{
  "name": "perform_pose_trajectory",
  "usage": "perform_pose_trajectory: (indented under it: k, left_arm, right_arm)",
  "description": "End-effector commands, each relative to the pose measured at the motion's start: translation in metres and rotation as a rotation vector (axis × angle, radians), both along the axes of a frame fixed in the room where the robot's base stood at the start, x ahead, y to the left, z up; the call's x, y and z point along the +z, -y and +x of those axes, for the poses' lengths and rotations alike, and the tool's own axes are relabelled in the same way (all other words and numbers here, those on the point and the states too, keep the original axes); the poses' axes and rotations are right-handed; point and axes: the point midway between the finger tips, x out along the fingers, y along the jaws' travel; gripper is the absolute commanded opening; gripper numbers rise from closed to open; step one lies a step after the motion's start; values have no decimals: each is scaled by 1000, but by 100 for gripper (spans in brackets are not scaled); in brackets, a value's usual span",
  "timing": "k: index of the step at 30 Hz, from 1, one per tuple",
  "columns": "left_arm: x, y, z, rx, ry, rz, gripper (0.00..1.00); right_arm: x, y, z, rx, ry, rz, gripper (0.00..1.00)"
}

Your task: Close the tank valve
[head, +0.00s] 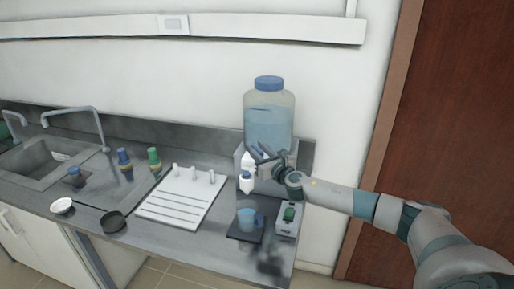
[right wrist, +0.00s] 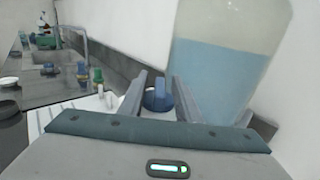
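The tank (head: 268,125) is a clear bottle with a blue cap and bluish liquid, standing on a grey stand at the back right of the counter. In the right wrist view the tank (right wrist: 222,75) fills the right side. The blue valve knob (right wrist: 158,97) shows between the fingers of my right gripper (right wrist: 160,92), with a small gap on each side. In the head view my right gripper (head: 262,156) is in front of the tank's lower part and partly hides the valve area. It is open. My left gripper is not in view.
A white board (head: 180,203), two bottles (head: 154,158) and a sink (head: 40,160) are left.

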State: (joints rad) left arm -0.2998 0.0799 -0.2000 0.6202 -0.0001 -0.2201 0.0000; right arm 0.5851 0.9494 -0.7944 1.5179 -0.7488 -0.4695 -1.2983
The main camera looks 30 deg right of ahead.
Motion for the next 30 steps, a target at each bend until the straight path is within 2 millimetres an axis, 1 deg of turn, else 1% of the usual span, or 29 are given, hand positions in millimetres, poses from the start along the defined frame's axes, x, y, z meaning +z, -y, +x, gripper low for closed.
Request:
perform_pose_trajectory:
  k: [10,11,12,14,15,23,30]
  left_arm:
    - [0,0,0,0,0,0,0]
    - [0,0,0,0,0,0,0]
    - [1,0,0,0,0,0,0]
    - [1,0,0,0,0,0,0]
    - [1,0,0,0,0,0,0]
    - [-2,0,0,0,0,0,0]
    - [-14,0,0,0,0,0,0]
  right_arm:
    - [0,0,2,0,0,0,30]
    - [0,0,2,0,0,0,26]
    - [0,0,2,0,0,0,16]
    - [0,0,2,0,0,0,2]
    - [0,0,2,0,0,0,0]
    - [-1,1,2,4,0,0,0]
    - [-3,1,2,40,1,0,0]
